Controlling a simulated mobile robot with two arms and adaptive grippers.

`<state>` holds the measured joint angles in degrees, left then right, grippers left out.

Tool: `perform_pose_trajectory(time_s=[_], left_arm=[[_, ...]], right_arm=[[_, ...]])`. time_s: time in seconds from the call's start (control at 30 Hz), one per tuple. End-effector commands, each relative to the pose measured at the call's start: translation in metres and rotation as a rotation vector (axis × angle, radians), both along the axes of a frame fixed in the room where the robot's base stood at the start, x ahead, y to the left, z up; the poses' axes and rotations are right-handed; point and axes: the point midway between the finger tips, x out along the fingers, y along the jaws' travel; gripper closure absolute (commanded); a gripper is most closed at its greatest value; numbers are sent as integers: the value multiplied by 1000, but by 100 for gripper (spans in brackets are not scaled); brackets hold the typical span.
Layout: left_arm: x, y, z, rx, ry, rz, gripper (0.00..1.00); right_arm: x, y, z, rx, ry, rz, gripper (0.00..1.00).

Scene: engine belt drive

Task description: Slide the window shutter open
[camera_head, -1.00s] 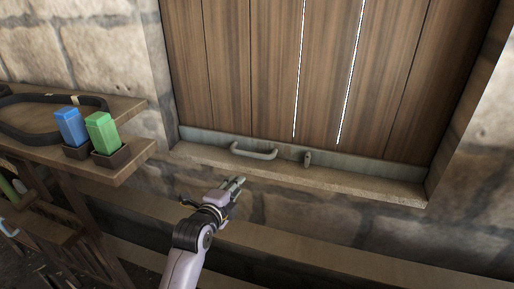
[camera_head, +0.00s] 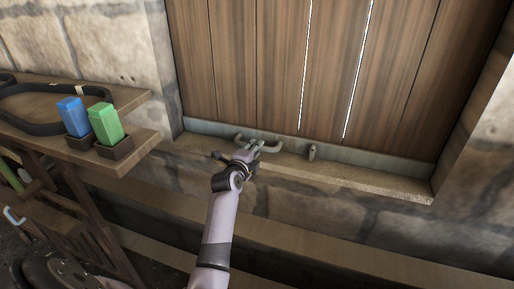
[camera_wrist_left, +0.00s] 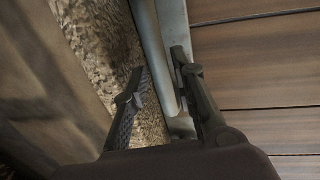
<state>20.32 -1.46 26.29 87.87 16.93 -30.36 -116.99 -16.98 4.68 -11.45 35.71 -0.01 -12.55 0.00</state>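The wooden plank shutter (camera_head: 280,70) fills the window opening, with a grey metal rail (camera_head: 370,158) along its bottom edge. A grey bar handle (camera_head: 240,137) sits on the rail, partly hidden by my left gripper. My left gripper (camera_head: 262,147) is at the handle. In the left wrist view its two fingers (camera_wrist_left: 165,92) are apart, with grey metal (camera_wrist_left: 173,75) and the stone sill showing between them. I cannot tell whether a finger touches the handle. A small metal catch (camera_head: 312,152) stands right of the handle. My right gripper is not in view.
A stone sill (camera_head: 390,185) runs below the shutter, with stone wall on both sides. A wooden shelf (camera_head: 140,148) at left carries a black belt (camera_head: 35,128), a blue block (camera_head: 73,115) and a green block (camera_head: 106,122) in holders. Thin bright gaps show between planks.

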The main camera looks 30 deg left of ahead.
Motion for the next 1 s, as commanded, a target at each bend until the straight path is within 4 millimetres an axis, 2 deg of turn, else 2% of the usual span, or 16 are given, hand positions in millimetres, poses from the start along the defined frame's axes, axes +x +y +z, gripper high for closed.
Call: perform_pose_trajectory(time_s=[0.2, 0.57, 0.93, 1.0], left_arm=[[19, 5, -4, 0, 0, 1, 75], [23, 6, -5, 1, 0, 1, 75], [23, 6, -5, 1, 0, 1, 99], [23, 6, -5, 1, 0, 1, 100]], right_arm=[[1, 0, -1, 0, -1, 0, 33], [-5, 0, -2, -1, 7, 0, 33], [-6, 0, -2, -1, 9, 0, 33], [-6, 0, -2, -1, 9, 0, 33]])
